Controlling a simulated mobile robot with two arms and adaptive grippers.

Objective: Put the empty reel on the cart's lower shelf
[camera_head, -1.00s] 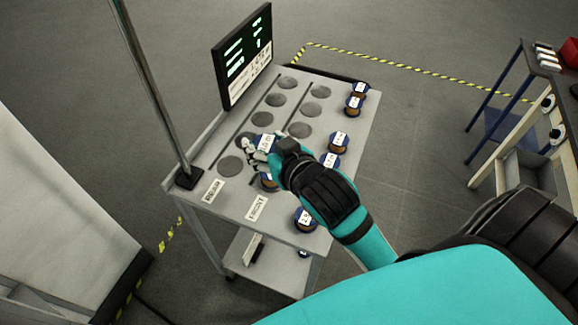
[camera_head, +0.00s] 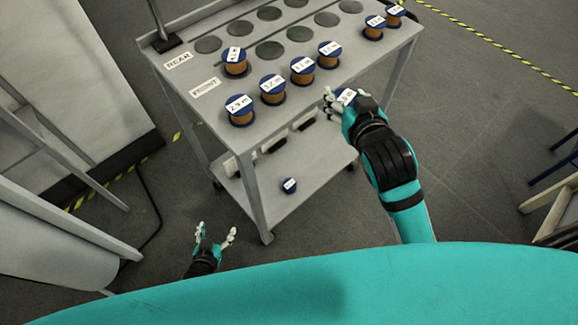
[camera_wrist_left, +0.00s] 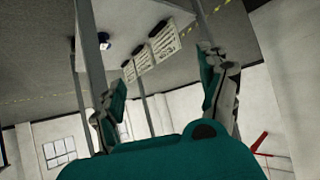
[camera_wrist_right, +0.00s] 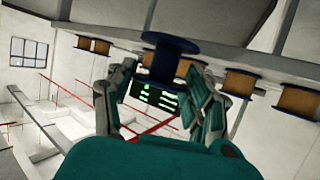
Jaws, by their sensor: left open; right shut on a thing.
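My right gripper (camera_head: 340,100) is shut on a blue reel (camera_head: 346,96) with a white label, held beside the cart's right front edge. In the right wrist view the reel (camera_wrist_right: 168,55) shows a bare dark blue core, with no copper on it. My left gripper (camera_head: 214,240) is open and empty, low in front of the cart's left front leg; its spread fingers (camera_wrist_left: 160,85) show in the left wrist view. The cart's lower shelf (camera_head: 315,168) carries a small blue reel (camera_head: 289,186) near its front edge, also visible in the left wrist view (camera_wrist_left: 104,42).
Several copper-wound reels, such as one at the front left (camera_head: 241,112), stand on the cart's top (camera_head: 215,80). Cart legs (camera_head: 250,190) bound the shelf. A wooden-framed bench (camera_head: 555,195) stands at right.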

